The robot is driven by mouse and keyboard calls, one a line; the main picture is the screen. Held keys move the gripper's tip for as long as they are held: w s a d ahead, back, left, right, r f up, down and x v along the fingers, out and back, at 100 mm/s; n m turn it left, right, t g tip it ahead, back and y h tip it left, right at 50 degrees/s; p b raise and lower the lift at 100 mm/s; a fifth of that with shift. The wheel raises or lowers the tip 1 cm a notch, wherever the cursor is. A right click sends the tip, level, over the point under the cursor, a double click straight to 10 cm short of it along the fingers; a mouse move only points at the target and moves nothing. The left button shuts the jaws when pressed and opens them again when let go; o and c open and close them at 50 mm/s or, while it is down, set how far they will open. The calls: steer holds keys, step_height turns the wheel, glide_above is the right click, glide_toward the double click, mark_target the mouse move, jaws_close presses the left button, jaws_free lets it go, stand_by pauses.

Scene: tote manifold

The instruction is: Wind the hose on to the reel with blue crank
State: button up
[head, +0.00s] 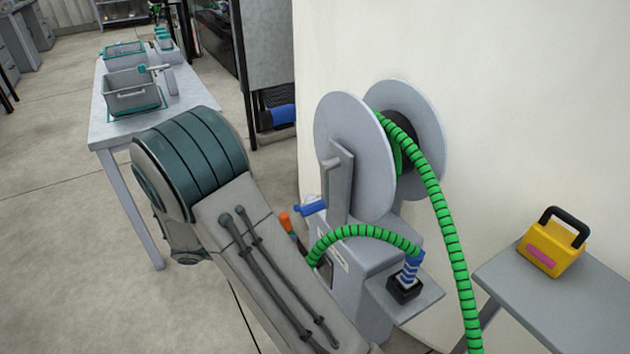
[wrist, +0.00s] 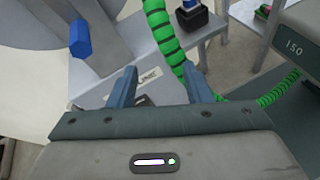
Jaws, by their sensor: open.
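The reel (head: 350,150) has two grey discs and stands on a grey pedestal by the wall. Its grey crank arm (head: 338,187) hangs downward and carries a blue handle (head: 311,208). The green ribbed hose (head: 450,245) runs over the reel and down past the bottom edge; little of it shows on the drum. In the wrist view, the blue crank handle (wrist: 79,39) is at upper left, beyond and left of my gripper (wrist: 159,82). My gripper is open, with nothing seen held between its fingers. In the head view my arm hides the gripper.
A green hose piece arches to a blue connector (head: 411,268) in a black block (head: 404,288) on a side shelf. A yellow box (head: 553,247) stands on a grey table (head: 560,300) at right. A long table (head: 100,130) with a grey bin (head: 131,98) is at left.

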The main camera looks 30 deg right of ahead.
mark_target(323, 204)
steer(key=w+a+r+n+t+h+p, duration=0.3)
steer(key=w+r+n+t+h+p, duration=0.1)
steer(key=w+n+h+p, duration=0.15)
steer(key=shift+m+y, duration=0.25)
steer(key=shift+y, duration=0.2)
steer(key=d, duration=1.4)
steer(key=shift+w+f+b, duration=0.3)
steer(key=shift+c, duration=0.4)
steer(key=shift+a, duration=0.1)
jaws_close()
